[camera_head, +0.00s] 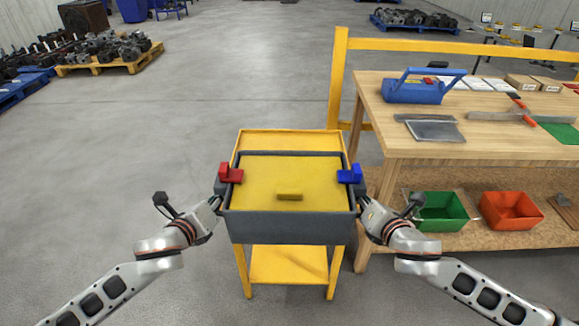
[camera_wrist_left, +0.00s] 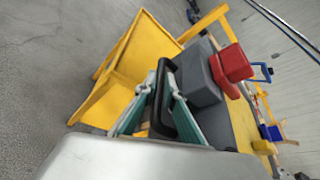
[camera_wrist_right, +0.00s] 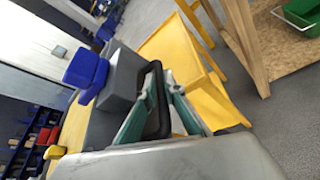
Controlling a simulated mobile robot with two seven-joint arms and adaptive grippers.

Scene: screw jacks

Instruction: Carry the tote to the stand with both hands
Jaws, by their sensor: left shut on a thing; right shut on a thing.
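The tote (camera_head: 290,228) is a dark grey open box with a yellow inside floor, held level at the middle of the head view. A red block (camera_head: 231,173) is at its left side, a blue block (camera_head: 349,174) at its right side, and a small yellow block (camera_head: 289,195) lies inside. My left gripper (camera_head: 217,194) is shut on the left handle, also clear in the left wrist view (camera_wrist_left: 162,95). My right gripper (camera_head: 361,193) is shut on the right handle. The yellow stand (camera_head: 288,264) shows behind and below the tote; I cannot tell whether they touch.
A wooden workbench (camera_head: 385,142) stands close on the right, with a blue toolbox (camera_head: 415,92) on top and green (camera_head: 440,212) and orange (camera_head: 512,211) bins below. A yellow rail (camera_head: 440,46) runs behind it. The floor on the left is clear up to a loaded pallet (camera_head: 120,62).

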